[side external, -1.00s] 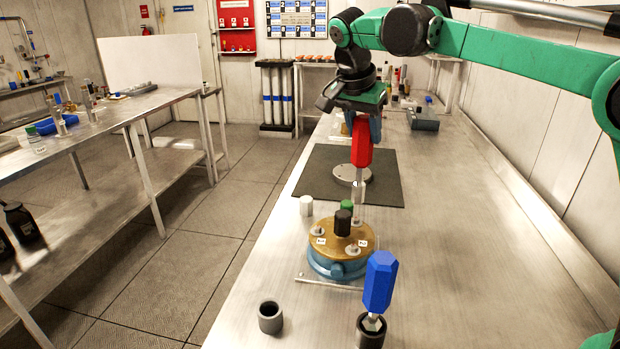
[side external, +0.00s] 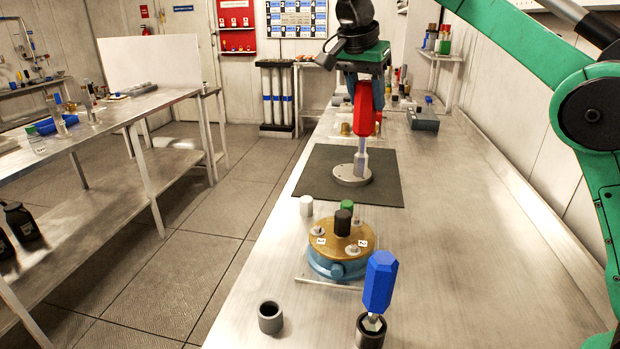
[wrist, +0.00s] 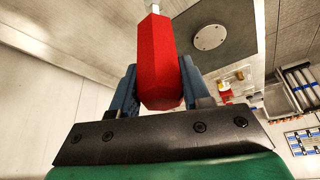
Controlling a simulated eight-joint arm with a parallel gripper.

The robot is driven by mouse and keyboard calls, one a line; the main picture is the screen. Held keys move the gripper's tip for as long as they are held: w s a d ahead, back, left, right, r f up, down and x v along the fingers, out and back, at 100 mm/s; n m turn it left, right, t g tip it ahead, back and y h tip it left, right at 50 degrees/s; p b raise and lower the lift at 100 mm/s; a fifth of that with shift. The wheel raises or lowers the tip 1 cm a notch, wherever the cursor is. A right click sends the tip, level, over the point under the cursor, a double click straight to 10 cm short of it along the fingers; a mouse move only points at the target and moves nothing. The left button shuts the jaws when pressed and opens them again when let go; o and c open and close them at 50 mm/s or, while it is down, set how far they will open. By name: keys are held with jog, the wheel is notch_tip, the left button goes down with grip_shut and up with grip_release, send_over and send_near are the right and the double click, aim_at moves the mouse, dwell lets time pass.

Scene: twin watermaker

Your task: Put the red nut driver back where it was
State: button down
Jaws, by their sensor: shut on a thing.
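The red nut driver (side external: 364,108) hangs shaft down in my gripper (side external: 365,92). In the wrist view its red handle (wrist: 160,65) sits between the two blue fingers of my gripper (wrist: 160,85). In the side view its shaft shows in front of the round grey metal disc (side external: 345,178) on the black mat (side external: 388,191); I cannot tell whether the tip touches anything. The blue nut driver (side external: 380,283) stands in a dark cup-like holder (side external: 370,332) at the front. A similar dark holder (side external: 270,318) to its left is empty.
A blue and brass round housing (side external: 340,252) with white, green and black caps stands between the mat and the holders. A grey box (side external: 423,118) and small items stand at the back. The bench's right side is clear.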

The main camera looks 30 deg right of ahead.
jog(key=shift+r, duration=0.4)
jog(key=s+a+n+t+y, duration=0.1)
jog(key=s+a+n, duration=0.2)
jog(key=a, duration=0.8)
jog(key=s+a+n+t, duration=0.15)
jog(key=s+a, duration=0.25)
jog(key=a, duration=0.8)
notch_tip(320, 180, down, 17)
jog(key=shift+w+d+n+g, duration=0.25)
jog(key=shift+n+g, duration=0.1)
jog(key=shift+n, duration=0.1)
jog(key=shift+c, duration=2.1)
grip_release()
